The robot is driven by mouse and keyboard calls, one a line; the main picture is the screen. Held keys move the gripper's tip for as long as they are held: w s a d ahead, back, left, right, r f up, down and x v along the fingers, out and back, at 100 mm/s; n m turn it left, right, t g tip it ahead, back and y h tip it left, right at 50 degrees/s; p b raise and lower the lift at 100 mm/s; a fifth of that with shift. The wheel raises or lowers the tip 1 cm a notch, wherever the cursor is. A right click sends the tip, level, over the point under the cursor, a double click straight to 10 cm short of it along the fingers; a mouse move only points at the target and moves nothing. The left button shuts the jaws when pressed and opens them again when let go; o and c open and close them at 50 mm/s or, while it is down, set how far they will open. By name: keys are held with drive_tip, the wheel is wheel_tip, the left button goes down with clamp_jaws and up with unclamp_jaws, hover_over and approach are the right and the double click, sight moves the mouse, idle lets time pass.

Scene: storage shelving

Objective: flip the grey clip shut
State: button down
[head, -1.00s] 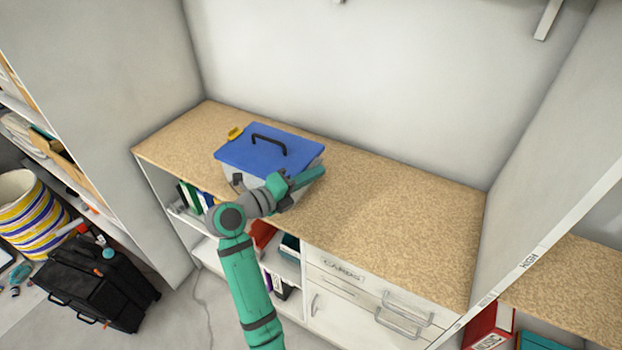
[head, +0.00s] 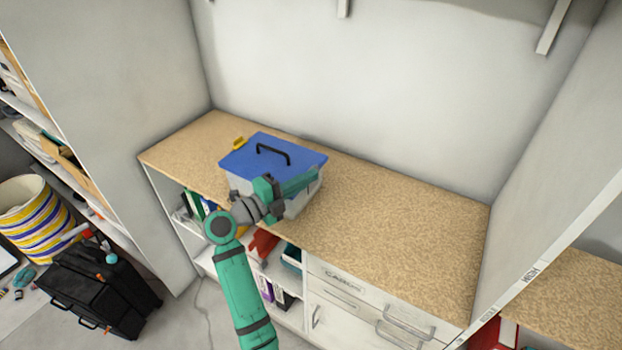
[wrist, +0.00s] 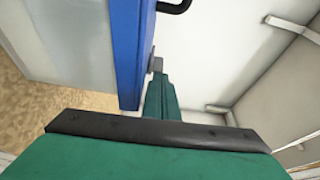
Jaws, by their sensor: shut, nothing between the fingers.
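A storage box with a pale translucent body (head: 300,203) and a blue lid (head: 258,152) stands on the counter. The lid has a black handle (head: 273,152), and a yellow clip (head: 239,143) sticks up at its far left edge. My gripper (head: 314,177) is shut and empty, reaching across the box's front near the lid edge. In the wrist view, the blue lid (wrist: 127,45) is left of my green fingers (wrist: 161,92). A small grey piece (wrist: 156,64) shows by the fingertips and lid edge; I cannot tell whether it is the grey clip. My arm hides part of the box front.
The speckled tan counter (head: 400,220) is clear to the right of the box. A wall (head: 330,70) stands behind and a panel (head: 550,170) at right. Binders (head: 195,205) and drawers (head: 370,300) are below. A black case (head: 100,285) stands on the floor.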

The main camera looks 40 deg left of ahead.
idle(0.3)
drive_tip(key=s+d, duration=0.2)
drive_tip(key=s, duration=0.7)
drive_tip(key=shift+d, duration=0.35)
